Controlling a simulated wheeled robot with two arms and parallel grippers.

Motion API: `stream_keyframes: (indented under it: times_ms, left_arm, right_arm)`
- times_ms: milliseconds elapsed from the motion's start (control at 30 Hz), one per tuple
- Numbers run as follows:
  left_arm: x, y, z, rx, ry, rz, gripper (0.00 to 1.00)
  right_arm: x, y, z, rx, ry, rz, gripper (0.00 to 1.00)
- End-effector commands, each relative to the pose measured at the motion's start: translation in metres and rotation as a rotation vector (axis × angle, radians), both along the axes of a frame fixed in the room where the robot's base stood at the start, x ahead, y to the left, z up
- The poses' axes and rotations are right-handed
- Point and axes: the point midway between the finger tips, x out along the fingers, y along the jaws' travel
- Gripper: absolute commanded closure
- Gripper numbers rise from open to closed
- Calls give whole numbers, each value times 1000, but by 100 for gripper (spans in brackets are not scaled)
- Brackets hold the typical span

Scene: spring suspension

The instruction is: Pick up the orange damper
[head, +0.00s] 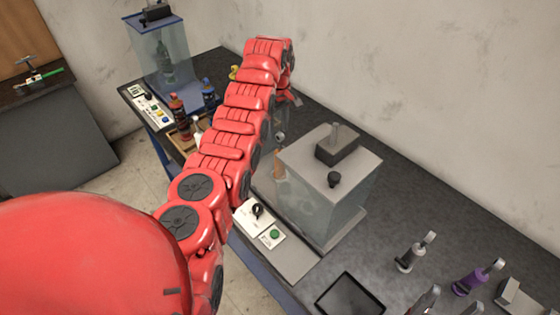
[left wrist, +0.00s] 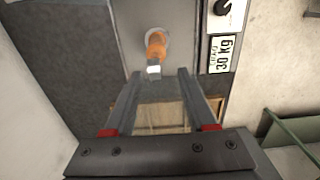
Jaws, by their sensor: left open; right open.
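The orange damper (left wrist: 156,45) stands on a pale round seat on a grey surface in the left wrist view, with a light grey end toward me. The damper's near end lies between the fingertips in the picture; I cannot tell the gap in depth.
A clear-walled box (head: 325,190) stands on the dark bench, with a control panel (head: 258,222) in front.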

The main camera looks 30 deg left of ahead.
Motion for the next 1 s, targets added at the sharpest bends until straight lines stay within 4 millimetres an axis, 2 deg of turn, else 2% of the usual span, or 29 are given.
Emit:
stream_keyframes:
  times_ms: [167,400,500,767,1000]
  left_arm:
    - [2,-1,-8,0,0,0,44]
    - [6,-4,-33,1,2,0,44]
    - [5,-4,-51,2,2,1,44]
    - [6,-3,-53,2,-1,0,44]
    - [6,-4,-53,2,-1,0,87]
  right_arm:
    - [0,0,3,0,0,0,31]
    - [0,0,-1,0,0,0,31]
    - [0,0,-6,0,0,0,31]
    - [0,0,-6,0,0,0,31]
    - [0,0,-6,0,0,0,31]
